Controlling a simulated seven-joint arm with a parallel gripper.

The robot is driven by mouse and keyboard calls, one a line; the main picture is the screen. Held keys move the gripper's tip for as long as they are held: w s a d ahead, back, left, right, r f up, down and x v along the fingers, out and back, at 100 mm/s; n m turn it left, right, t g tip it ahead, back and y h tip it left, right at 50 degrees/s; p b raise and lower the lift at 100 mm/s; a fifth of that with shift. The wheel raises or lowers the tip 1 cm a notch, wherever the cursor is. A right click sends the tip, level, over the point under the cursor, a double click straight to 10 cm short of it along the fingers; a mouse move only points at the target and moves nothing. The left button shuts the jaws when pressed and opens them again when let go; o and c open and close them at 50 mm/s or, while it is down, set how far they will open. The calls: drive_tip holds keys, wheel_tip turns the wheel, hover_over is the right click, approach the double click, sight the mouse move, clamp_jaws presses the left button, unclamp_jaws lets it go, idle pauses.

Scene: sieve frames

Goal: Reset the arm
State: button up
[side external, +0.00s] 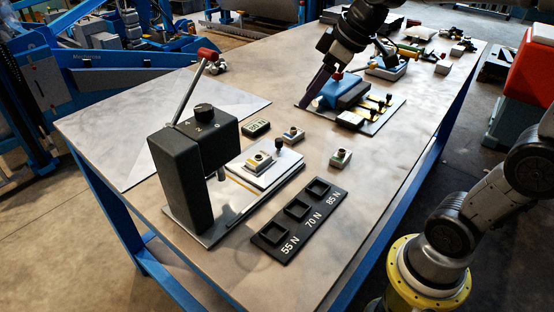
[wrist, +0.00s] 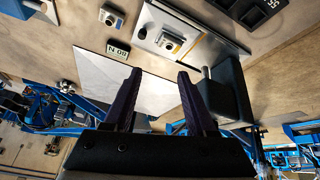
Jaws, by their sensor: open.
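My gripper (side external: 307,102) has dark purple fingers and hangs over the far half of the table, beside a fixture with a blue block (side external: 343,86) in the side external view. In the wrist view my gripper (wrist: 160,74) has its fingers spread with nothing between them. A black press (side external: 180,175) stands at the table's near left; its lever (side external: 190,95) rises at a tilt to a red knob (side external: 207,54). The press also shows in the wrist view (wrist: 232,92). A small block sits on its white plate (side external: 262,178). My gripper is well apart from the press.
A black tray (side external: 270,252) marked 55 N, 70 N and 85 N has empty-looking square pockets. Two small blocks (side external: 293,135) (side external: 341,158) and a label card (side external: 256,128) lie between press and fixture. Several tools and parts lie at the far end.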

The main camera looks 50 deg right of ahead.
drive_tip(key=s+a+f+m, duration=0.1)
drive_tip(key=s+f+m, duration=0.1)
drive_tip(key=s, duration=0.6)
drive_tip(key=s+a+f+m+h, duration=0.1)
drive_tip(key=s+f+m, duration=0.1)
drive_tip(key=s+f, duration=0.3)
drive_tip(key=s, duration=0.4)
drive_tip(key=shift+r, duration=0.1)
idle(0.7)
